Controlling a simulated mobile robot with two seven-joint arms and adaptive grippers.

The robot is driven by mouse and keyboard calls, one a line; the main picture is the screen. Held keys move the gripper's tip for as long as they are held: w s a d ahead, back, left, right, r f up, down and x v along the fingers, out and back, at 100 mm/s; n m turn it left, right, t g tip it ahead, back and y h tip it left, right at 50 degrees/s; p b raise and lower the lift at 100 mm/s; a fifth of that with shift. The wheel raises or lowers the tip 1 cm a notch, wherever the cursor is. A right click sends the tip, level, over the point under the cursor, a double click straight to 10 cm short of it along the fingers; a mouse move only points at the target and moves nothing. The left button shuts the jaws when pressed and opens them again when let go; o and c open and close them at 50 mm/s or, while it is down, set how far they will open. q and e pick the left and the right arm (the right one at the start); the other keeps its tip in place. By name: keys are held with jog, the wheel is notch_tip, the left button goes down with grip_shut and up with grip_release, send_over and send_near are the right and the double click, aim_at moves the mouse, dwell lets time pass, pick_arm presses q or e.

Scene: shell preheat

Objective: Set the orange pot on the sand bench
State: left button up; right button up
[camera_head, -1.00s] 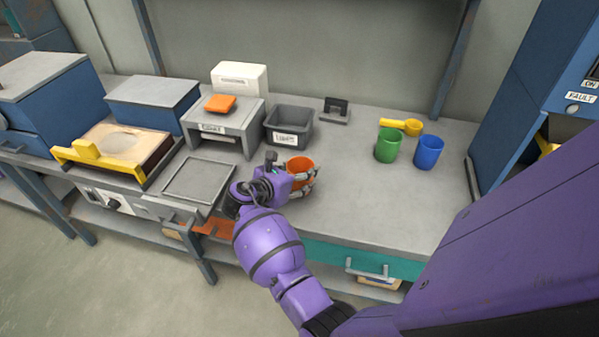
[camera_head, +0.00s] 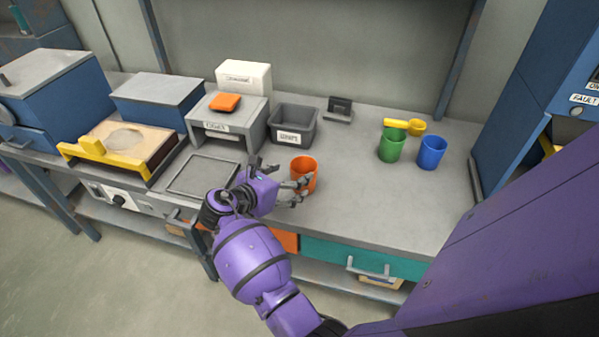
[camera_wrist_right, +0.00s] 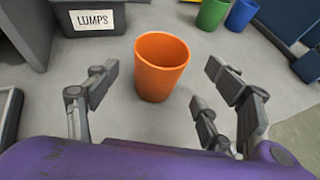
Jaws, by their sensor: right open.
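The orange pot (camera_head: 303,176) stands upright on the grey bench top (camera_head: 365,205), in front of the grey bin. It also shows in the right wrist view (camera_wrist_right: 161,70), open at the top and looking empty. My right gripper (camera_head: 289,182) is open, just to the left and front of the pot. In the right wrist view my right gripper (camera_wrist_right: 160,78) has its fingers spread to either side of the pot, with gaps between. A wooden box with a sandy top and yellow bar (camera_head: 135,140) is at the left. My left gripper is not in view.
The grey bin labelled LUMPS (camera_head: 292,126) is behind the pot. A green cup (camera_head: 391,147), a blue cup (camera_head: 431,153) and a yellow scoop (camera_head: 406,127) stand at the right. A flat grey plate (camera_head: 203,175) lies left of my gripper.

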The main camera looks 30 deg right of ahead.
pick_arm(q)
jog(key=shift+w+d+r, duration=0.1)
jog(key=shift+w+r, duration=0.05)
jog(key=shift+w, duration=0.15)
pick_arm(e)
jog(key=v, duration=0.5)
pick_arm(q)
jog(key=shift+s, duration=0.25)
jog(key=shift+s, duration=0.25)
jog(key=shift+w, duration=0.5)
